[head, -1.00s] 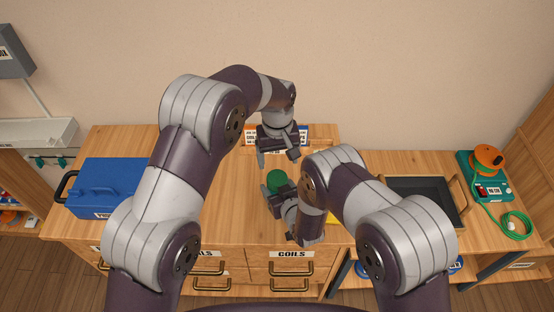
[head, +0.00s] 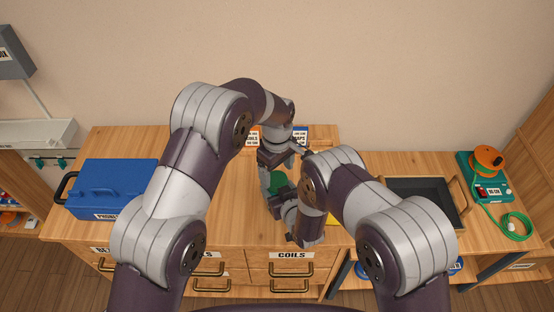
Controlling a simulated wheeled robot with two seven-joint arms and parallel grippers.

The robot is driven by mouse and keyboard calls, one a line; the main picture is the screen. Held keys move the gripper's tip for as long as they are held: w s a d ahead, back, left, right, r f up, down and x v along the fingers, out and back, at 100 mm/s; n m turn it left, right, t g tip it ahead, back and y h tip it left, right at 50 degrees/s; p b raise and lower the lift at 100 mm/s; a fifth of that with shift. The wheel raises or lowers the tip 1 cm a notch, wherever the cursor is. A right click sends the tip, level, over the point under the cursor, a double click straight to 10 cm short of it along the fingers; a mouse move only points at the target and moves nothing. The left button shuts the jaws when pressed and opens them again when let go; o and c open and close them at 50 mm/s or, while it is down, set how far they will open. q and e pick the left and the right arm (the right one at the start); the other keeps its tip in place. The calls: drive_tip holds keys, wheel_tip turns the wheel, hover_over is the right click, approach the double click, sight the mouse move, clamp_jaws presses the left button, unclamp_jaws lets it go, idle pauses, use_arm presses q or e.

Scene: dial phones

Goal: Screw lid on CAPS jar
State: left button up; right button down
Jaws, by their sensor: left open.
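A green round top (head: 278,181), perhaps the jar's lid, shows on the wooden cabinet top near the centre. My grippers partly hide it, and I cannot tell whether a jar is under it or how it sits. My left gripper (head: 281,173) is open and points down over the green top, with one finger at its left side. My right gripper (head: 275,199) is low, just in front of the green top. Its fingers are largely hidden by its own wrist, so I cannot tell whether it grips anything. A card reading CAPS (head: 301,135) stands behind.
Another label card (head: 253,138) stands behind my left wrist. A blue toolbox (head: 110,186) is at the left. A dark tray (head: 425,188) and a teal unit with an orange reel (head: 487,172) and green cord are at the right. The cabinet top left of centre is clear.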

use_arm(q)
drive_tip(key=shift+f, duration=1.45)
drive_tip(key=c, duration=1.1)
drive_tip(key=m, duration=0.4)
drive_tip(key=shift+m, duration=0.3)
drive_tip(key=m, duration=0.5)
drive_tip(key=shift+m, duration=0.3)
